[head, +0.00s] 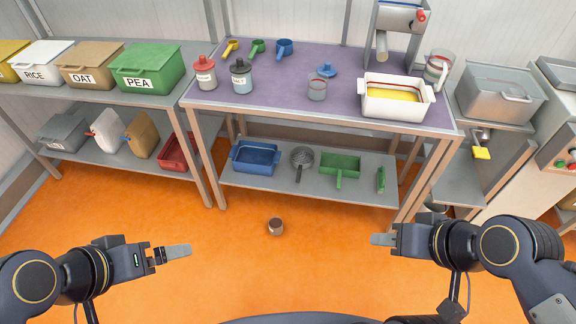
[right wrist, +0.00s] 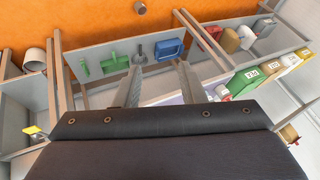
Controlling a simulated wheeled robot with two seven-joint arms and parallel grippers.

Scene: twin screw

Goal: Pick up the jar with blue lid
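To the left stand a labelled jar with a red lid (head: 204,72) and one with a dark grey lid (head: 241,77). My right gripper (head: 376,240) is in front of the table, low and away from the jars. In the right wrist view its two fingers (right wrist: 158,82) are apart with nothing between them. My left gripper (head: 184,251) is also in front of the table, empty; its finger gap does not show clearly.
The purple worktable (head: 290,108) also bears a white tub (head: 396,108) with yellow content and several coloured scoops (head: 258,47). The shelf below holds a blue bin (head: 255,157) and a green tray. A small brown can (head: 275,227) stands on the orange floor.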

